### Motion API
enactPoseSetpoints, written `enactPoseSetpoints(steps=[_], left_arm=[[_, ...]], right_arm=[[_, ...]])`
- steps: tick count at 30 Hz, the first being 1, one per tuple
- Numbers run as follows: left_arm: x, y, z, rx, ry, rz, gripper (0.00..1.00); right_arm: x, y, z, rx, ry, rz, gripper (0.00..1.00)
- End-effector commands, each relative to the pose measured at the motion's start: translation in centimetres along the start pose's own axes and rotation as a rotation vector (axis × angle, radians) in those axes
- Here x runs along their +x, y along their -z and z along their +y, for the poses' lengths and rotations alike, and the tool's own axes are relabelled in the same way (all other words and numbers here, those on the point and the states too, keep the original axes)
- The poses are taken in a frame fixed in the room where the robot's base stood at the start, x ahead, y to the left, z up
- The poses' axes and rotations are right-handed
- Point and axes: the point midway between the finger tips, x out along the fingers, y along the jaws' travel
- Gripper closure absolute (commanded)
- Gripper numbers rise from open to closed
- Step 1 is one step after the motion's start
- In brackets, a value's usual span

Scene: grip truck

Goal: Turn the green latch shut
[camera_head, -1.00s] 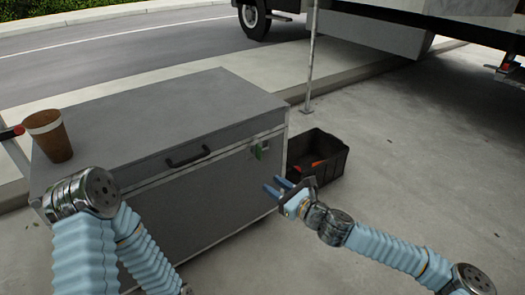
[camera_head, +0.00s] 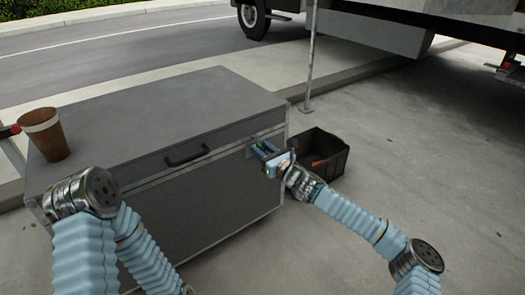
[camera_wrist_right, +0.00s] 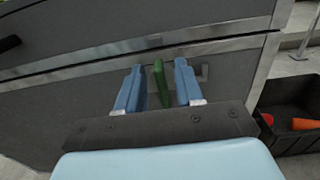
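The green latch (camera_wrist_right: 162,83) sits on the front of the grey case (camera_head: 160,110), near its right end, just below the lid seam. In the right wrist view it stands nearly upright between my right gripper's two blue fingers, with a gap on each side. My right gripper (camera_head: 264,152) is open and reaches to the case front; it also shows in the right wrist view (camera_wrist_right: 158,88). In the head view the gripper hides the latch. My left arm stands at the lower left of the head view; its gripper is out of the picture.
A brown cup (camera_head: 46,134) stands on the left end of the case lid. A black crate (camera_head: 332,160) with orange and red items sits on the ground right of the case. A dark handle (camera_head: 187,156) is on the case front. A thin pole (camera_head: 310,60) rises behind.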

Motion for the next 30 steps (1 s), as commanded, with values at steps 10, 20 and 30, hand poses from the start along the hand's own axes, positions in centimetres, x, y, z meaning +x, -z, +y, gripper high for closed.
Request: enactPoseSetpoints(steps=[10, 20, 30], left_arm=[[0.00, 0.00, 0.00, 0.000, 0.000, 0.000, 0.64], [0.00, 0.00, 0.00, 0.000, 0.000, 0.000, 0.64], [0.35, -0.02, -0.10, 0.000, -0.001, -0.001, 0.64]], right_arm=[[0.18, 0.01, -0.03, 0.000, 0.000, 0.000, 0.73], [0.17, 0.00, -0.02, -0.001, 0.000, 0.000, 1.00], [0.19, 0.04, 0.05, -0.053, 0.001, -0.001, 1.00]])
